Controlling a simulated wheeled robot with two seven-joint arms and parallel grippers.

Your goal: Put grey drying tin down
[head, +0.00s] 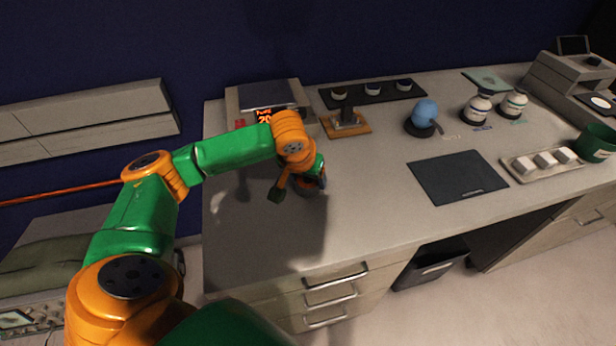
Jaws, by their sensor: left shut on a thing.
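My left gripper (298,188) reaches in from the left and points down over the left part of the grey worktop (245,235). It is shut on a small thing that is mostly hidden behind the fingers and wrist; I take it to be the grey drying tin. I cannot tell whether it touches the worktop. A shadow of the arm falls around it. My right gripper is not in view.
Behind the gripper stand a device with a red-lit display (264,115) and an orange-based stand (347,124). To the right are a blue round item (424,112), a dark mat (457,177), a tray with white blocks (522,172) and a green cup (597,143). The front left worktop is clear.

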